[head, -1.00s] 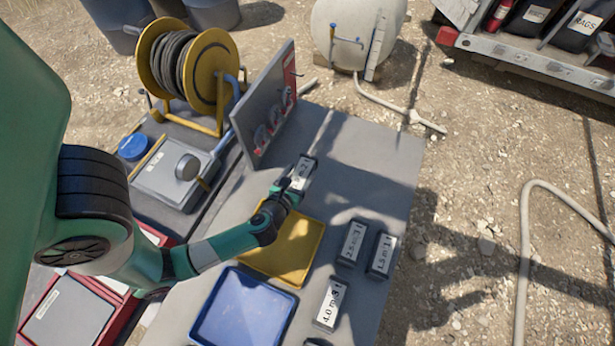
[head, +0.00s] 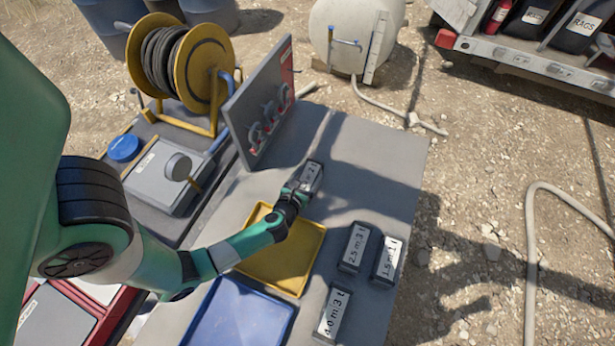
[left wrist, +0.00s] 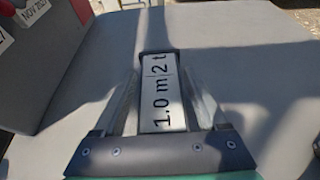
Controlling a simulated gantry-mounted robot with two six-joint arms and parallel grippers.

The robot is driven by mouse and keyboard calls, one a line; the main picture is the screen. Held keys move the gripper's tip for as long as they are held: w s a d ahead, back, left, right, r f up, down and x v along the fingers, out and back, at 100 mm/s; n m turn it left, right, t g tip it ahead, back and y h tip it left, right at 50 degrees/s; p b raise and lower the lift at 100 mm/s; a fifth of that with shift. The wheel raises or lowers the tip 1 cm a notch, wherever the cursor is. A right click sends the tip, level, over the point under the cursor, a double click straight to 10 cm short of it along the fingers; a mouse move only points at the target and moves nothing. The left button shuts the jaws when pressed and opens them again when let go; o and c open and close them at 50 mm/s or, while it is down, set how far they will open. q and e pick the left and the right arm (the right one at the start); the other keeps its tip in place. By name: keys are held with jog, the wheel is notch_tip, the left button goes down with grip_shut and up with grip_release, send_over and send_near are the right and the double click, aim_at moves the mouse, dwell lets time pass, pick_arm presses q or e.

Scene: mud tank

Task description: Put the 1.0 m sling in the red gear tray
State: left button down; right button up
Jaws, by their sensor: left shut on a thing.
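The 1.0 m sling is a small dark block with a white label reading "1.0 m 2 t" (left wrist: 162,95). In the head view this sling (head: 311,175) is at the grey table, beyond the yellow tray. My left gripper (head: 299,187) is shut on it; in the left wrist view the fingers (left wrist: 165,100) lie along both its sides. I cannot tell whether it touches the table. A red-edged case (head: 95,310) shows at the lower left, partly behind my arm. I cannot make out a separate red gear tray. My right gripper is not in view.
A yellow tray (head: 312,262) and a blue tray (head: 268,335) lie empty on the table (head: 375,160). Slings labelled 2.5 m (head: 355,248), 1.5 m (head: 388,260) and 4.0 m (head: 333,314) stand to the right. An upright shackle board (head: 240,110) stands at the back left.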

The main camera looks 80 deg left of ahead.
pick_arm(q)
grip_release()
jog(key=shift+f, duration=0.1)
jog(key=shift+r, duration=0.25)
jog(key=p+v, duration=0.2)
jog(key=v, duration=0.9)
jog(key=shift+w, duration=0.15)
jog(key=shift+s+d+r, duration=0.2)
jog(key=shift+s+d, duration=0.2)
